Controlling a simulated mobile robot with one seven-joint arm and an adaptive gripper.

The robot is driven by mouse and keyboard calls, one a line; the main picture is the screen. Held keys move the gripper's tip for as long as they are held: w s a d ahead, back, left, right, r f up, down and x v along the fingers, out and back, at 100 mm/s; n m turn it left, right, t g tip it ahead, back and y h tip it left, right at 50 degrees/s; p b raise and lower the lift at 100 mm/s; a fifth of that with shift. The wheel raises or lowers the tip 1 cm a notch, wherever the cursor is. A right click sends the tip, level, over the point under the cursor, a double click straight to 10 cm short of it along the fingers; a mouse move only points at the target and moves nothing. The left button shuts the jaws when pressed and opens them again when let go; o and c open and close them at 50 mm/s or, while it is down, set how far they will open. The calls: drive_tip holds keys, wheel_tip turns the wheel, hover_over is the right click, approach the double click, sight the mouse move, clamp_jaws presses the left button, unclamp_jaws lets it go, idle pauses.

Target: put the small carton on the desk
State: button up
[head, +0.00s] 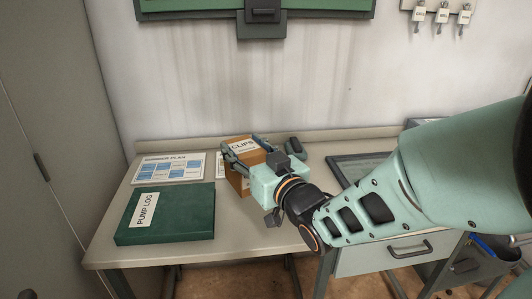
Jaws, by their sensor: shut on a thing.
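The small carton (237,184) is brown with a white label reading "CLIPS". In the head view it is at the middle of the desk (110,249), partly hidden behind my gripper. My gripper (245,150) reaches in from the right and is shut on the carton, with a finger showing on each side of its top. The carton looks upright. I cannot tell whether its base touches the desk or hangs just above it.
A green "PUMP LOG" binder (180,215) lies left of the carton. A printed plan sheet (172,168) lies behind the binder. A dark flat tray or panel (352,167) is to the right, partly behind my arm. A wall stands behind the desk.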

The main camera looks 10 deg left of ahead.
drive_tip(key=w+d+f+b, duration=0.4)
drive_tip(key=w+d+f, duration=0.5)
drive_tip(key=f, duration=0.3)
drive_tip(key=shift+d+f, duration=0.3)
drive_tip(key=shift+d, duration=0.1)
drive_tip(key=shift+s, duration=0.1)
drive_tip(key=shift+f, duration=0.15)
drive_tip(key=o, duration=1.3)
